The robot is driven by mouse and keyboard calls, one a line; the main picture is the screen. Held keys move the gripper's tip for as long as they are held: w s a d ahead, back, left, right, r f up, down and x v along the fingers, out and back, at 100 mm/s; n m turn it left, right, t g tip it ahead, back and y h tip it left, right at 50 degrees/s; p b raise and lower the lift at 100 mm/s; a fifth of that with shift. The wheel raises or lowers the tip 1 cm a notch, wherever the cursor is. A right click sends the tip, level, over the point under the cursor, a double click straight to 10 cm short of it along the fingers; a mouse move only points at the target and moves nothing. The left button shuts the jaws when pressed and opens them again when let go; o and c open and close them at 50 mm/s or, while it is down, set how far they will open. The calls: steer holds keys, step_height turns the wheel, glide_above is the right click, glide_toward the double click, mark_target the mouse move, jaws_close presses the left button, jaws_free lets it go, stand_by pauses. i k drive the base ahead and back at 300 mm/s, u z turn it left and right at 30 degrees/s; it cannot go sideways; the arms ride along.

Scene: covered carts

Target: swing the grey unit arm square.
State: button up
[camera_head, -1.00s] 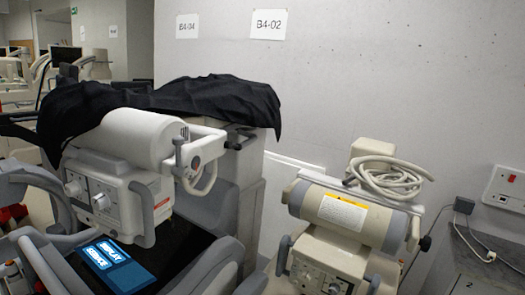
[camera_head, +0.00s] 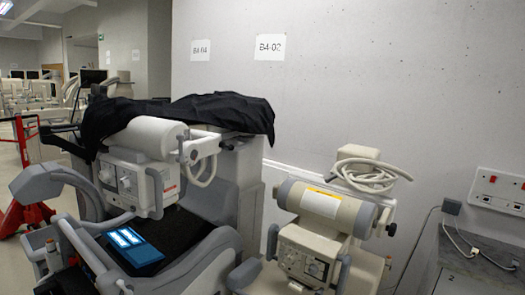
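Two cart units stand against the wall. The left one has a white cylindrical head (camera_head: 148,138) over a control box with knobs (camera_head: 137,185), grey side handles and a black cloth (camera_head: 200,112) draped over its top. The right one has a beige-grey cylinder (camera_head: 325,206) with a yellow-and-white label, a control box (camera_head: 303,255) below it and a coiled pale cable (camera_head: 372,175) on top. I cannot tell for sure which is the grey unit; the lower parts of the right one are partly hidden. My gripper is not in view.
A blue display panel (camera_head: 134,248) lies on the left cart. A red frame (camera_head: 22,180) stands at far left, beside open floor. A red-buttoned wall panel (camera_head: 500,190) and a grey cabinet (camera_head: 465,265) are at right. More carts stand in the background.

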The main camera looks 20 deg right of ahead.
mark_target(237, 127)
steer(key=z, duration=0.15)
steer(key=i, duration=1)
steer(key=u, duration=0.1)
